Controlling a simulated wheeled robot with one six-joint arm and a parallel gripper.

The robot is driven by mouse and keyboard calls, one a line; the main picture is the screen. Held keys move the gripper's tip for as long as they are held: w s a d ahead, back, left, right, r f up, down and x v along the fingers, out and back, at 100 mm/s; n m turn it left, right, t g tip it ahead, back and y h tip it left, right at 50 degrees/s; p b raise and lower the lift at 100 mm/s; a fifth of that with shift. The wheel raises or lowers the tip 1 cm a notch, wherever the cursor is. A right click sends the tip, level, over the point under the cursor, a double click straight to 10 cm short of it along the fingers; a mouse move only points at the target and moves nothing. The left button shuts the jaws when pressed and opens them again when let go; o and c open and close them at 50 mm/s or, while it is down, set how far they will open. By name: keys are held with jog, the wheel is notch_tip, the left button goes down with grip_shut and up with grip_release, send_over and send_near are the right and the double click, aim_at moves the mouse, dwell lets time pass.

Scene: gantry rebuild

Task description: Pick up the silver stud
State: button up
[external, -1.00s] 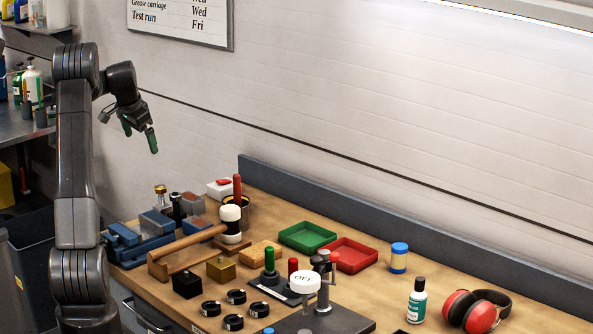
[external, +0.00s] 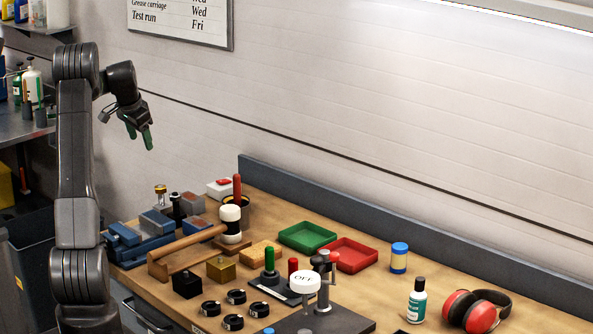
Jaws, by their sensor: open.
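My gripper (external: 140,136) hangs in the air at the upper left, in front of the pale wall and well above the workbench (external: 385,287). Its two green-tipped fingers point down and are apart, with nothing between them. I cannot make out the silver stud for certain among the small parts on the bench. A grey metal post (external: 334,270) stands by the white round cap marked OFF (external: 305,281), but I cannot tell what it is.
The left bench is crowded: blue vise (external: 128,247), wooden handle (external: 195,252), black block (external: 187,284), brass block (external: 221,269), several black rings (external: 236,296). Green tray (external: 307,248) and red tray (external: 352,267) look empty. Bottle (external: 417,303) and earmuffs (external: 470,311) stand right.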

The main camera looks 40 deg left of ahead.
jog(key=shift+f, duration=0.1)
jog(key=n+y+b, duration=0.1)
jog(key=n+b, duration=0.8)
send_near(160, 186)
jog(key=shift+g, duration=0.4)
jog(key=x, duration=0.4)
jog(key=d+p+x, duration=0.1)
jog(key=x, duration=0.2)
jog(key=shift+w+a+f, duration=0.1)
jog(key=shift+w+f, duration=0.05)
jog(key=shift+w, duration=0.2)
jog(key=shift+a+p+x, duration=0.1)
jog(key=shift+p+x, duration=0.4)
jog(key=shift+x, duration=0.8)
jog(key=shift+a+p+x, duration=0.15)
jog(key=shift+p+x, duration=0.35)
jog(key=shift+x, duration=0.85)
jog(key=shift+s, duration=0.2)
jog(key=c, duration=1.1)
grip_shut()
jog(key=shift+r, duration=0.2)
